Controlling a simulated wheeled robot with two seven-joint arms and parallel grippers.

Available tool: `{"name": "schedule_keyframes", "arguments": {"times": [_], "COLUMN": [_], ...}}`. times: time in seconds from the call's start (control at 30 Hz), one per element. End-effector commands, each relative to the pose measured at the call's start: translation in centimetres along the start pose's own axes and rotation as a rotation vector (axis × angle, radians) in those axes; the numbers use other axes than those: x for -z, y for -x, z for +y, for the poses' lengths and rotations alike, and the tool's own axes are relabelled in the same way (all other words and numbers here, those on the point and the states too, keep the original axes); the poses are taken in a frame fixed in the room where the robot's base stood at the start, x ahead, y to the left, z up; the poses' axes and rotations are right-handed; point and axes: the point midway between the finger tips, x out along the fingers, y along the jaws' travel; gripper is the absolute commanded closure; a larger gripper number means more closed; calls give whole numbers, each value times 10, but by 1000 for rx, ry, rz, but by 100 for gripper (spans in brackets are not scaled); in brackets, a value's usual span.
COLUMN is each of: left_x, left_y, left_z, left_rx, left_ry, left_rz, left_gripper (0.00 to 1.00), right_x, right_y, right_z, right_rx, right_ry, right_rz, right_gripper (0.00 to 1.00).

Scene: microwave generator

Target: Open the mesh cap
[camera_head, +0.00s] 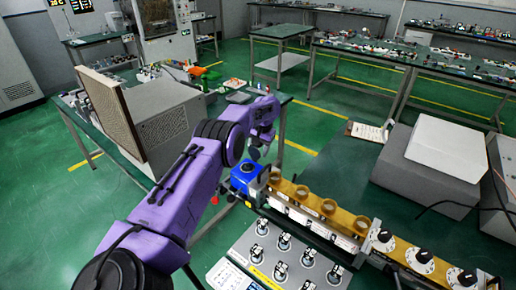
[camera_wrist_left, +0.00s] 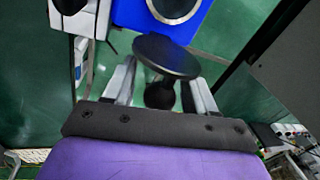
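A blue box (camera_head: 245,178) with a dark round top stands at the left end of the brass-coloured waveguide row. My left gripper (camera_head: 258,150) is just above and behind it, small and partly hidden by its wrist. In the left wrist view, a dark round disc (camera_wrist_left: 167,56) with a ball-shaped knob (camera_wrist_left: 160,95) sits between the fingers. The knob is close to both pads; I cannot tell whether they touch it. The disc overlaps the near edge of the blue box (camera_wrist_left: 205,22), beside its round top. No mesh texture shows, so I cannot confirm the disc is the mesh cap.
A beige cabinet (camera_head: 158,115) with a mesh-faced panel (camera_head: 108,110) stands left of my arm. The waveguide row (camera_head: 318,205) runs right to a dial panel (camera_head: 420,260). A panel of knobs (camera_head: 282,262) is in front. Grey boxes (camera_head: 440,150) stand at right. Green floor lies behind.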

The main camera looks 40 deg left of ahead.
Motion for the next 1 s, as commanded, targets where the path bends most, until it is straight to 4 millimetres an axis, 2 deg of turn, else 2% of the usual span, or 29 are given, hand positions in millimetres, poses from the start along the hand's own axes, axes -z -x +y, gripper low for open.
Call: {"name": "schedule_keyframes", "arguments": {"times": [0.17, 0.27, 0.5, 0.7, 1.0], "left_x": [0, 0, 0, 0, 0], "left_y": [1, 11, 67, 99, 105], "left_z": [-1, -2, -1, -2, -2], "left_rx": [-1, -1, -1, 0, 0], "left_ry": [1, 3, 2, 2, 1], "left_rz": [0, 3, 4, 1, 0], "left_gripper": [44, 44, 44, 44, 44], "right_x": [0, -2, -7, -9, -8], "right_y": [-1, -4, -18, -21, -20], "right_z": [0, 0, -2, -2, -2], "right_rx": [0, 0, 0, 0, 0], "right_ry": [0, 0, 0, 0, 0], "right_rz": [0, 0, 0, 0, 0], "right_gripper": [57, 57, 57, 57, 57]}}
